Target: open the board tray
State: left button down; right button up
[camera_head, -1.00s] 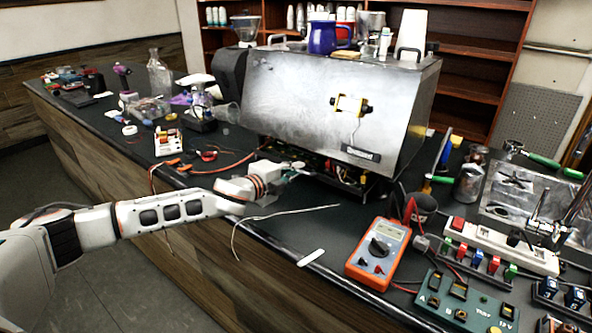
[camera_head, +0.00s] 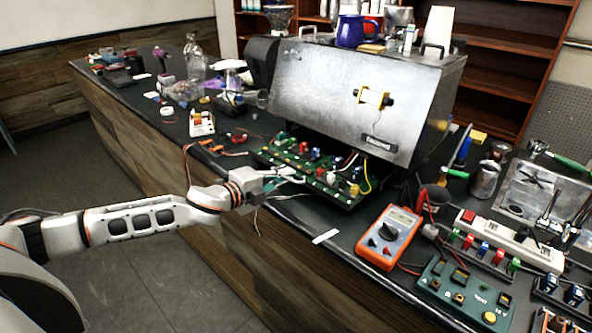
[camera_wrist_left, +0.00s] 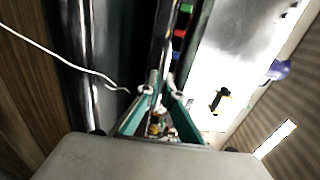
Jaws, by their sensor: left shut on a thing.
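The board tray (camera_head: 320,174), a dark tray with a green circuit board and coloured parts, sticks out from under the front of the metal brewer (camera_head: 345,95). My left gripper (camera_head: 290,174) is at the tray's front edge, shut on it. In the left wrist view the fingers (camera_wrist_left: 158,95) close together at the tray's edge; the exact contact is hard to make out. My right gripper is not in view.
An orange multimeter (camera_head: 389,237) and a green board (camera_head: 466,294) lie to the right on the dark counter (camera_head: 310,215). A white strip (camera_head: 325,236) lies near the counter's front edge. A white cable (camera_wrist_left: 65,58) runs beside the gripper.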

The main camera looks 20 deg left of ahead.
pick_arm(q)
jog(key=shift+v, duration=0.85)
jog(key=shift+f, duration=0.25)
jog(key=c, duration=2.2)
grip_release()
jog(key=shift+c, duration=0.2)
jog(key=v, duration=1.2)
